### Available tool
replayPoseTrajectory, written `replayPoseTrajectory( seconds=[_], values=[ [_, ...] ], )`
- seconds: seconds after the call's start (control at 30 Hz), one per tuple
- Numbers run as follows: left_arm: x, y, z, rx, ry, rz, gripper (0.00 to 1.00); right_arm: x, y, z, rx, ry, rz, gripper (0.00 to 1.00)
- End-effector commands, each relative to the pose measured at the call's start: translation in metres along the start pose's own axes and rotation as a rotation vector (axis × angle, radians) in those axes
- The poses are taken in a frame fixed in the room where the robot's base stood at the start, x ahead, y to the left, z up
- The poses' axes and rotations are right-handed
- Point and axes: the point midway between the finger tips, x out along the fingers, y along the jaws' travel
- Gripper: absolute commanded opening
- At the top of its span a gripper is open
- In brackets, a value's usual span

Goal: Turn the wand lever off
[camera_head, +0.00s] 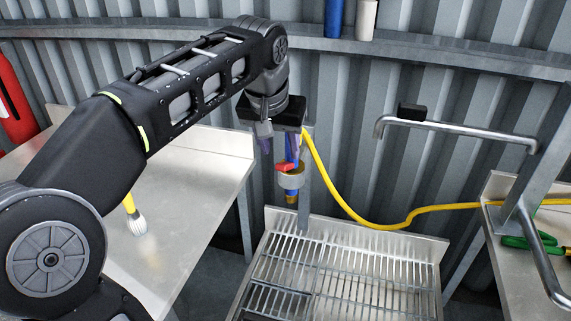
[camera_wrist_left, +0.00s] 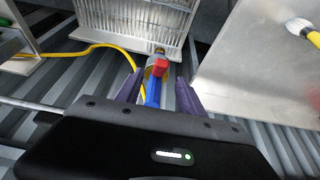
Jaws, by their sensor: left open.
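The wand (camera_head: 292,148) is blue with a yellow hose and hangs upright in a ring holder (camera_head: 291,180) on a post above the grating. Its red lever (camera_head: 285,167) sits just above the ring; the lever also shows in the left wrist view (camera_wrist_left: 159,68). My left gripper (camera_head: 283,146) is above the lever with its purple fingers pointing down. In the left wrist view its fingers (camera_wrist_left: 158,90) stand apart on either side of the blue wand body, and I see no clear contact. My right gripper is not in view.
A metal drain grating (camera_head: 345,270) lies below the wand. The yellow hose (camera_head: 345,205) loops right to a steel table (camera_head: 520,270) with a green-handled item (camera_head: 517,242). A brush (camera_head: 135,217) lies on the left table (camera_head: 190,200).

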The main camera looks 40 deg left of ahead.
Motion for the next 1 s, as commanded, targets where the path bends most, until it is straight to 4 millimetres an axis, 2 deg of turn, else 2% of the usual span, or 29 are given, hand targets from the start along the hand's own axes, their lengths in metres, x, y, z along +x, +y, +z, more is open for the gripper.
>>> replayPoseTrajectory(
  seconds=[0.5, 0.87, 1.0],
  values=[
    [0.069, -0.001, 0.001, 0.0, -0.003, -0.001, 0.45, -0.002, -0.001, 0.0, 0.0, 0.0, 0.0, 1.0],
    [0.075, 0.0, 0.0, 0.0, 0.0, 0.0, 0.45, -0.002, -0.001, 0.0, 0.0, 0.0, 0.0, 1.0],
    [0.074, 0.0, 0.0, 0.0, 0.0, 0.0, 0.34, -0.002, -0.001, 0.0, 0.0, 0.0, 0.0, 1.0]
  ],
)
